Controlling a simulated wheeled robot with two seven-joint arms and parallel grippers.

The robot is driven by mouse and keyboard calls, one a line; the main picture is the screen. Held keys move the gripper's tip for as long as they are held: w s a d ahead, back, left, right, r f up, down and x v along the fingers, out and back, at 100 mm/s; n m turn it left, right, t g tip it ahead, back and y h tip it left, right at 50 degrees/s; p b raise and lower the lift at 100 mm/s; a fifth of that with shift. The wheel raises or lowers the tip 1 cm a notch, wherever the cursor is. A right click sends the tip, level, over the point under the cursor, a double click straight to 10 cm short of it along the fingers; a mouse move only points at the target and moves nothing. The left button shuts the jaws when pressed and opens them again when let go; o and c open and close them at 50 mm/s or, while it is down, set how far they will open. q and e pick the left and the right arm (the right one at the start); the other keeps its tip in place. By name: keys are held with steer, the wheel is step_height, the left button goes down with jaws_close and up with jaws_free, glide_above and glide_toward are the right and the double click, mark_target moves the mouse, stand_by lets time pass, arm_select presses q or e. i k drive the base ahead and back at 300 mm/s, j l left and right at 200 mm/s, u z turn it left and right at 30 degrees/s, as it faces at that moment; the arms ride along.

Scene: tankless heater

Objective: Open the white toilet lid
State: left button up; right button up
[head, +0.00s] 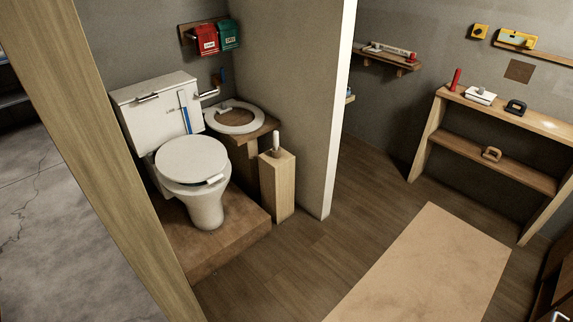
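The white toilet lid (192,158) is a rounded panel lying flat and shut over the bowl of the white toilet (206,205). A small light tab (214,181) sticks out at the front right of the lid. The toilet tank (158,115) stands behind it against the grey wall, with a lever at its upper front and a blue upright strip on its face. Neither of my grippers shows in the head view, and nothing touches the lid.
The toilet stands on a brown raised platform (232,240). A wooden post (100,150) is at its left, and a wooden block (277,185) with a white-handled item and a partition wall (290,90) are at its right. The wooden floor (310,265) in front is clear.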

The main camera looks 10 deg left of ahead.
mark_target(187, 159)
steer(key=i+l+z, duration=0.2)
steer(key=i, duration=0.15)
steer(key=i+l+z, duration=0.1)
steer(key=i+z, duration=0.15)
steer(key=i+j+u, duration=0.1)
steer(key=i+u, duration=0.2)
steer(key=u, duration=0.15)
steer(key=i+u, duration=0.4)
steer(key=i+l+u, duration=0.2)
steer(key=u, duration=0.25)
steer(key=i, duration=0.05)
